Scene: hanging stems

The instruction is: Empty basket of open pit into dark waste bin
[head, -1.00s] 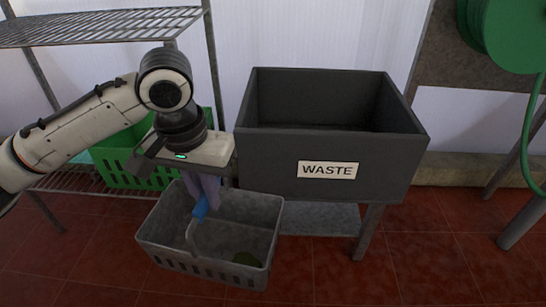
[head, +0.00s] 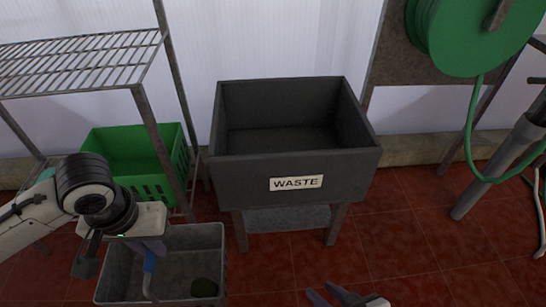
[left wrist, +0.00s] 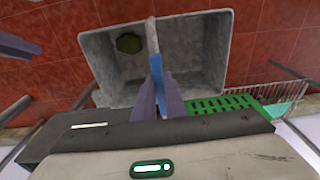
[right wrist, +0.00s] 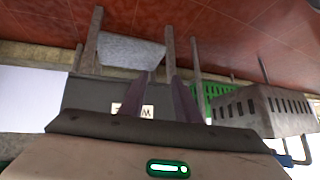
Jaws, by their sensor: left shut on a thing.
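The grey basket (head: 118,282) is at the lower left in the head view, left of the dark waste bin (head: 232,172). A dark green item (head: 204,288) lies inside it; it also shows in the left wrist view (left wrist: 129,43). My left gripper (head: 150,248) is shut on the basket's blue handle grip (left wrist: 154,52). The basket appears upright and off the floor; it also shows in the right wrist view (right wrist: 238,108). The bin is open-topped, labelled WASTE, and its visible inside looks empty. My right gripper (head: 333,295) is open and empty at the bottom edge, in front of the bin.
A wire shelf rack (head: 85,62) stands at the left with a green crate (head: 150,187) on its lower level. A green hose reel (head: 470,35) and metal posts stand at the right. Red tiled floor (head: 420,250) is free right of the bin.

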